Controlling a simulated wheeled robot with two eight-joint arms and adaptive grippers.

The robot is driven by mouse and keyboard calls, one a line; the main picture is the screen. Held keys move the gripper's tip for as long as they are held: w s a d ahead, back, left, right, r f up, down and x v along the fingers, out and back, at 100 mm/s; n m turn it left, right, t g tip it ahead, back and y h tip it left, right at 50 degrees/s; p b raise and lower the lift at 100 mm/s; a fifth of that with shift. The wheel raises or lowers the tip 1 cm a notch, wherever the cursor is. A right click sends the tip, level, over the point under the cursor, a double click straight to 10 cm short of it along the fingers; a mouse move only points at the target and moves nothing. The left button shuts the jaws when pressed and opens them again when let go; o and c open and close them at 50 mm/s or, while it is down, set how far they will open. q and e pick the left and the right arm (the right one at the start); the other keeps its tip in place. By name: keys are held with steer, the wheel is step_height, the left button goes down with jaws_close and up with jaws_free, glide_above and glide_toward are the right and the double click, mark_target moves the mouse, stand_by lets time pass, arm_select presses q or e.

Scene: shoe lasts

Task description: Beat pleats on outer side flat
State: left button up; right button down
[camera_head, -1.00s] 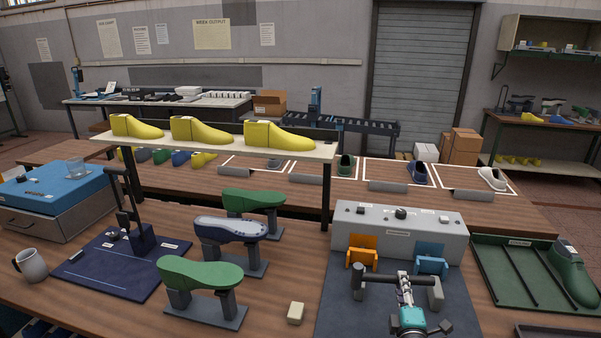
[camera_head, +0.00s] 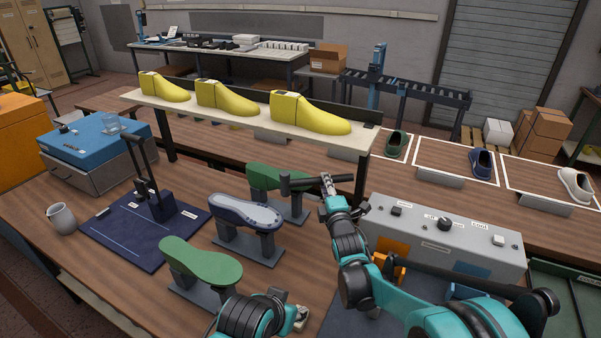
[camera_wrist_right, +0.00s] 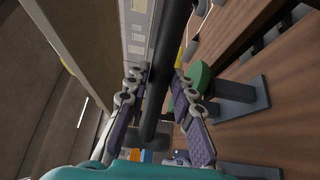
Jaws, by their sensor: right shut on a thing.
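A blue-grey shoe upper (camera_head: 245,213) lies sole side up on the middle stand, its edge pleats too small to make out. My right gripper (camera_head: 329,200) is shut on a hammer (camera_head: 299,183), raised to the right of the upper and apart from it. The hammer's dark shaft (camera_wrist_right: 168,65) runs between the fingers (camera_wrist_right: 160,98) in the right wrist view. The hammer head overlaps the rear green last (camera_head: 277,176) in the head view. My left gripper (camera_head: 280,297) is low at the front, right of the front green last (camera_head: 203,260); its fingers are partly hidden.
A cream block (camera_head: 300,317) is beside my left gripper. A grey control box (camera_head: 440,235) stands right of my right gripper. A shelf with yellow lasts (camera_head: 240,118) is behind the stands. A navy plate with a post (camera_head: 125,235) and a mug (camera_head: 62,218) are at left.

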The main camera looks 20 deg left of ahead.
mark_target(301, 185)
steer(key=shift+n+g+y, duration=0.4)
steer(key=shift+n+y, duration=0.1)
steer(key=shift+y, duration=0.2)
steer(key=a, duration=0.2)
steer(key=s+a+r, duration=0.1)
steer(key=a, duration=0.2)
steer(key=a+r, duration=0.1)
steer(key=a, duration=0.1)
steer(key=shift+s+a+r, duration=0.1)
steer(key=shift+s+a, duration=0.2)
steer(key=shift+s, duration=0.05)
step_height(301, 185, down, 6)
steer(key=b, duration=0.4)
steer(key=shift+r+p, duration=1)
steer(key=shift+r, duration=0.4)
steer(key=shift+f, duration=0.1)
